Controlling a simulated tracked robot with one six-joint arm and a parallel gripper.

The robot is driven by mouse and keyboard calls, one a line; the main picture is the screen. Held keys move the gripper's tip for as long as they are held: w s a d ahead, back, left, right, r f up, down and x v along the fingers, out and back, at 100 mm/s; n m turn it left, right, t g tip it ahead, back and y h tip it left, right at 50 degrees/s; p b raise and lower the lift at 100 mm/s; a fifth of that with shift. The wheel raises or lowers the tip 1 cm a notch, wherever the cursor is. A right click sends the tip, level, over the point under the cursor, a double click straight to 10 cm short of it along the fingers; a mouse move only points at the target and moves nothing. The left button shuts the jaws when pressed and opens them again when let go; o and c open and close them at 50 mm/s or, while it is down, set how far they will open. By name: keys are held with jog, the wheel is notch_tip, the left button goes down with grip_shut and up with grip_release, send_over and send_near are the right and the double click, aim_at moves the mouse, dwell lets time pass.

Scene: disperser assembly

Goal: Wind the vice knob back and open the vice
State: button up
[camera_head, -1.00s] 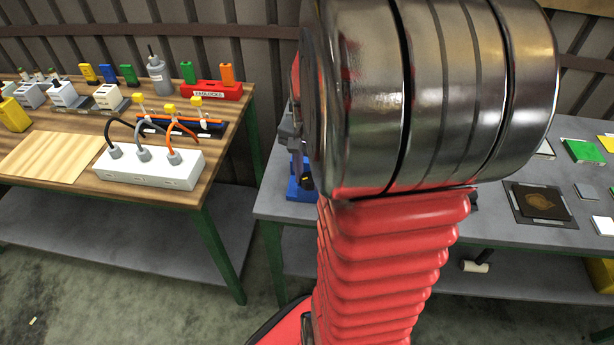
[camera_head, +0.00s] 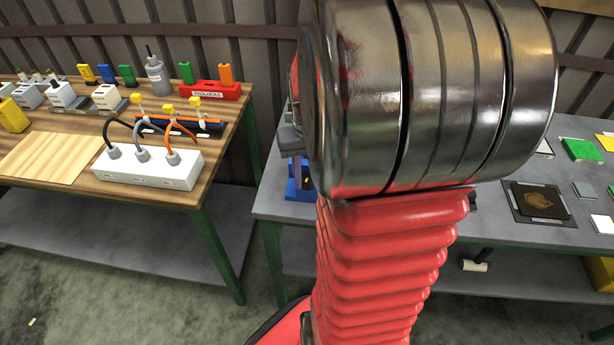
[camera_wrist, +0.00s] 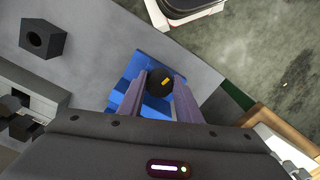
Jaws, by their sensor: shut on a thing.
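The blue vice (camera_wrist: 120,97) stands on the grey bench in the wrist view. Its round black knob (camera_wrist: 155,84), with a yellow mark, sits between my two fingertips. My gripper (camera_wrist: 160,80) is shut on the knob, with one finger on each side. In the head view, the vice (camera_head: 293,190) shows only in part at the left end of the bench, beside my arm. My gripper is mostly hidden behind my arm there. The vice jaws are not clear enough to tell how far apart they are.
A black block with a hole (camera_wrist: 43,38) stands on the bench in the wrist view. A grey machine part (camera_wrist: 28,100) is at the left. In the head view, a wooden table (camera_head: 85,190) with a white socket strip (camera_head: 150,168) stands left, across a gap.

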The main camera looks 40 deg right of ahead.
aim_at(307, 179)
jog(key=shift+s, duration=0.1)
dwell(0.3)
jog(key=o, duration=1)
jog(key=shift+o, duration=0.2)
notch_tip(307, 179, up, 14)
jog(key=shift+f, duration=0.15)
dwell(0.3)
jog(key=s+a+n+t, duration=0.1)
jog(key=a+n+t, duration=0.1)
jog(key=a, duration=1)
jog(key=s+a+f+n+t, duration=0.1)
jog(key=s+a+n+t, duration=0.1)
jog(key=a, duration=0.9)
jog(key=shift+s+a+n+t, duration=0.25)
jog(key=shift+a+n+t, duration=0.1)
jog(key=shift+n+t, duration=0.5)
